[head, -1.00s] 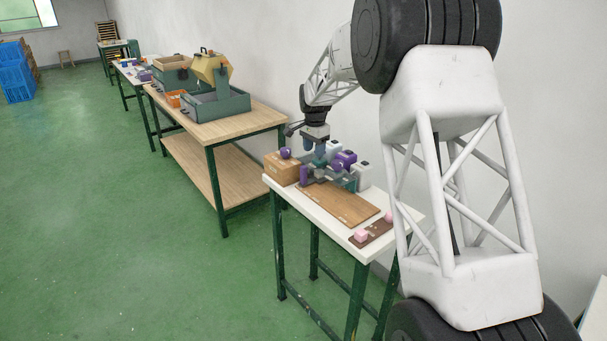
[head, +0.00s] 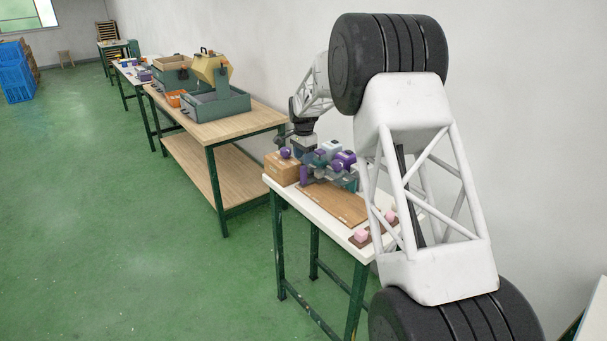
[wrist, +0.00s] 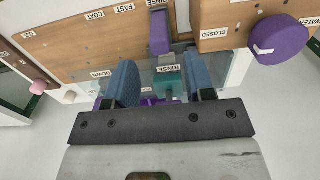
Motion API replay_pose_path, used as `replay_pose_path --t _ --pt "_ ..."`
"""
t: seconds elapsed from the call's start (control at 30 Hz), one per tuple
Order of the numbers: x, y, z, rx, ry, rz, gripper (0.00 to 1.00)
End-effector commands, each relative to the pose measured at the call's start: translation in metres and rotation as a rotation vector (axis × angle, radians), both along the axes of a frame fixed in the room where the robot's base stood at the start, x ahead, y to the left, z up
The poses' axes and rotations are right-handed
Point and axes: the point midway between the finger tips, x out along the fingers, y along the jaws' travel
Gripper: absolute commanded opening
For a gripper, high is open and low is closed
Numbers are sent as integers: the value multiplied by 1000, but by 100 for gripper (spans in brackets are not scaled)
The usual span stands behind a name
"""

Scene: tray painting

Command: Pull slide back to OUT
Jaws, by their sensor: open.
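My gripper (wrist: 163,88) is open, with its two blue fingers apart in the wrist view. In the head view my gripper (head: 304,157) is over the far end of the white table, close to a purple post (head: 305,174). I cannot tell which piece is the slide, and no OUT label is clearly readable. Whether the fingers touch anything is unclear.
A wooden box (head: 279,169) with a purple knob (wrist: 278,40) and a CLOSED label stands beside my gripper. Purple and grey blocks (head: 345,158) crowd the wall side. Pink pieces (head: 361,236) lie at the near end. The brown board's middle is clear.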

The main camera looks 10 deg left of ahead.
Motion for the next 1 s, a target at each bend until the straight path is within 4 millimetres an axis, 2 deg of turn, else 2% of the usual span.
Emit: replay_pose_path --t 0.6,0.8,1.0 --pt "0 0 -64 -1 1 0 49" --pt "0 0 -73 -1 -1 0 49" --pt "0 0 -74 -1 -1 0 49"
